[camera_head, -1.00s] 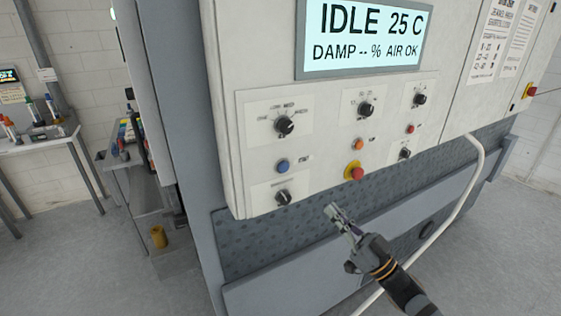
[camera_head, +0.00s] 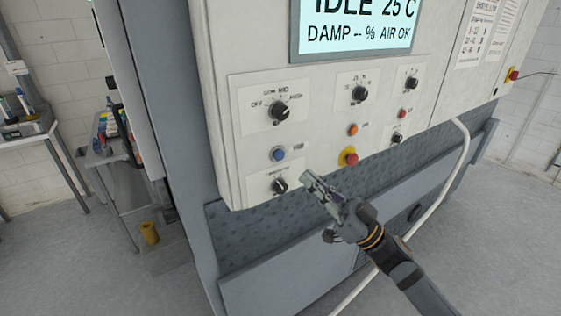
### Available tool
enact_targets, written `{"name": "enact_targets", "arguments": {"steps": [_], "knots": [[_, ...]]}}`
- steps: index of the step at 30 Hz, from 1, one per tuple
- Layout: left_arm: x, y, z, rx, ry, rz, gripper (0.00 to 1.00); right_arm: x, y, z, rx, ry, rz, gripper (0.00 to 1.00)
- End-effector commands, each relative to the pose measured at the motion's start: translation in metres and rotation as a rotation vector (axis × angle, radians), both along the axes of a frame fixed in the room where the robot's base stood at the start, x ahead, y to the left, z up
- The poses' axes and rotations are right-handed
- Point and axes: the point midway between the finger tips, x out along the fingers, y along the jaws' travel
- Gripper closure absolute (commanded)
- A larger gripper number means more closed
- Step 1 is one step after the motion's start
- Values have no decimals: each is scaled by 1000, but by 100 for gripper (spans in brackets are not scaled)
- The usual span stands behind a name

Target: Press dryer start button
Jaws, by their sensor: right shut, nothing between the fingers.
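The dryer's pale control panel (camera_head: 320,135) fills the middle of the head view. A blue button (camera_head: 278,154) sits at its lower left, under a large black knob (camera_head: 279,111) and above a smaller black knob (camera_head: 280,186). An orange button (camera_head: 353,130) and a red mushroom button on a yellow base (camera_head: 351,157) are farther right. A small red button (camera_head: 402,113) is at the right. Labels beside the buttons are too small to read. My right gripper (camera_head: 309,178) is shut and empty, with its tips just right of the lower-left knob, below and right of the blue button. My left gripper is not in view.
The display (camera_head: 357,30) reads IDLE 25 C, DAMP -- %, AIR OK. A white hose (camera_head: 455,185) hangs at the right. A yellow cylinder (camera_head: 149,233) and tables with bottles (camera_head: 25,105) are at the left.

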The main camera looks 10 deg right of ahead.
Motion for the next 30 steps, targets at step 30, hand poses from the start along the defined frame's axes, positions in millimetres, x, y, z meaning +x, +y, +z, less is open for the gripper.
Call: {"name": "enact_targets", "arguments": {"steps": [30], "knots": [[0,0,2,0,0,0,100,66,23,0,4,2,-3,100]]}}
